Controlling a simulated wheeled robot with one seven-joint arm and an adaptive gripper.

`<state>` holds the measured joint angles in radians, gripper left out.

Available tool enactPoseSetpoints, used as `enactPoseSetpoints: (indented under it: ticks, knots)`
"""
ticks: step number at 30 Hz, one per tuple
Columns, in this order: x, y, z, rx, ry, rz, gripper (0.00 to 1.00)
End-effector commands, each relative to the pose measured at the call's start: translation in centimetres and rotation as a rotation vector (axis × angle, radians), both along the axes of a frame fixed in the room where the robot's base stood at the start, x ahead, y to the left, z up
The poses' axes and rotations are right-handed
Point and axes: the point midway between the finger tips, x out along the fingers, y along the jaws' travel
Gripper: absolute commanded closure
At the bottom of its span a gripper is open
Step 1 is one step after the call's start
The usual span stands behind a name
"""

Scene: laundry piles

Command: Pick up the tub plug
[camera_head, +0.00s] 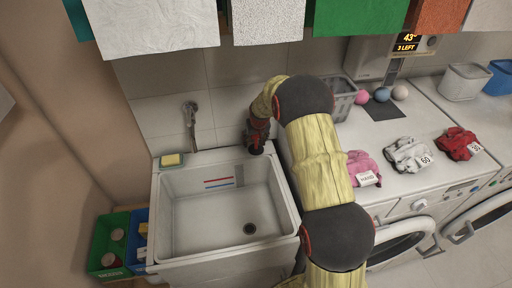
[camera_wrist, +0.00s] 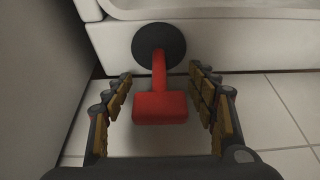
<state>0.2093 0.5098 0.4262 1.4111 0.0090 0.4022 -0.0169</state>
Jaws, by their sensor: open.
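The tub plug (camera_wrist: 160,104) has a black round disc and a red T-shaped handle. In the wrist view, the disc is against the white sink's rim and the handle points toward my gripper (camera_wrist: 160,76). My gripper is open, with one padded finger on each side of the red handle. Gaps show on both sides, so it does not grip it. In the head view my gripper (camera_head: 258,133) is above the back right corner of the white sink (camera_head: 170,225). The plug is small there and partly hidden by my gripper.
A sponge on a dish (camera_head: 172,160) lies on the sink's back left corner, near the tap (camera_head: 191,112). Washing machines (camera_head: 420,115) stand at right, with pink, grey and red cloth piles and a grey basket (camera_head: 342,95) on top. Towels hang above.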

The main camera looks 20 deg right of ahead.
Motion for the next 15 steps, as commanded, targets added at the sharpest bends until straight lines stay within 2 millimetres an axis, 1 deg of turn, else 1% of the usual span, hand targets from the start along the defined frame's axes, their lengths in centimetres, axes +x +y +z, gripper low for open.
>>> enactPoseSetpoints:
  ticks: [4,15]
  knots:
    - [0.02,0.00,0.15,0.000,-0.001,0.000,0.43]
    - [-0.01,0.00,0.14,0.000,0.000,0.000,0.64]
